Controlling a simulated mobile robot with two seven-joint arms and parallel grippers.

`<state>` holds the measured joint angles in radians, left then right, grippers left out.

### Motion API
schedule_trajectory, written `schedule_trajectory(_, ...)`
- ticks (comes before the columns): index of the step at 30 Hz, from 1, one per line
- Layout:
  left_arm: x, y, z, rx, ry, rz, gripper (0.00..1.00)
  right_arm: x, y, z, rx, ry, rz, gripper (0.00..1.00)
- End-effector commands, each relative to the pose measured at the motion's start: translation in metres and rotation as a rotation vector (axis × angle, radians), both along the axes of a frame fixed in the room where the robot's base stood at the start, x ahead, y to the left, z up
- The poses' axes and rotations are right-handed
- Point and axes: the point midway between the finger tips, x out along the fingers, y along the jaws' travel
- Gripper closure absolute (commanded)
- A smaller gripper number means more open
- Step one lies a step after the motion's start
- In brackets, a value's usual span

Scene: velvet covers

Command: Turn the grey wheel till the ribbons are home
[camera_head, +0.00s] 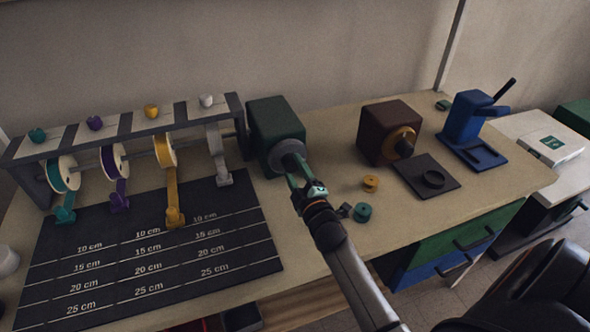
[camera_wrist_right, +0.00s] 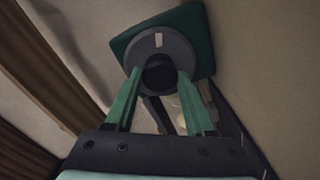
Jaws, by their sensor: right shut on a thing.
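The grey wheel (camera_head: 287,153) sits on the front of a green box (camera_head: 275,121) at the right end of the ribbon rack (camera_head: 130,130). My right gripper (camera_head: 294,171) is at the wheel; in the right wrist view its green fingers (camera_wrist_right: 159,84) are shut on the wheel's dark hub, and a pale mark shows on the wheel's face (camera_wrist_right: 159,50). Several ribbons hang from spools on the rack: teal (camera_head: 66,206), purple (camera_head: 119,192), yellow (camera_head: 173,195) and grey (camera_head: 218,158). The yellow one reaches lowest, near the mat's 10 cm line. My left gripper is not in view.
A dark measuring mat (camera_head: 225,262) lies before the rack. A brown box (camera_head: 380,130) with an orange ring, a dark plate (camera_head: 415,182) and a blue press (camera_head: 465,125) stand to the right. Small yellow (camera_head: 370,183) and teal (camera_head: 362,212) spools lie near my right arm.

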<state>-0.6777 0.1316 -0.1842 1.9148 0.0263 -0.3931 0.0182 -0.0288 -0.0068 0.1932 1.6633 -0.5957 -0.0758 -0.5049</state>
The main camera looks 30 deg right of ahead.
Motion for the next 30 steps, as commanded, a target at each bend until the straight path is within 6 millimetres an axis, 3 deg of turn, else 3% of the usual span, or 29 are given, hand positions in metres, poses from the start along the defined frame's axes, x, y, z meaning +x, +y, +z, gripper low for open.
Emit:
schedule_trajectory(13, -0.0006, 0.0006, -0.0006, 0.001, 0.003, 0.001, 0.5, -0.0001, 0.0001, -0.0005, 0.009, -0.001, 0.0, 1.0)
schedule_trajectory(14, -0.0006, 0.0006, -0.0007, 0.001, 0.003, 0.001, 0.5, -0.0001, 0.0001, -0.0005, 0.009, -0.001, 0.0, 0.42)
schedule_trajectory(21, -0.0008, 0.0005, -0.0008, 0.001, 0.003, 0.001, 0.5, -0.0001, 0.0001, -0.0003, 0.008, -0.001, 0.0, 0.16)
schedule_trajectory(30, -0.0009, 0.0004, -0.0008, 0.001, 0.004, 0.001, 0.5, 0.0, -0.0001, -0.0002, 0.007, -0.002, 0.0, 0.16)
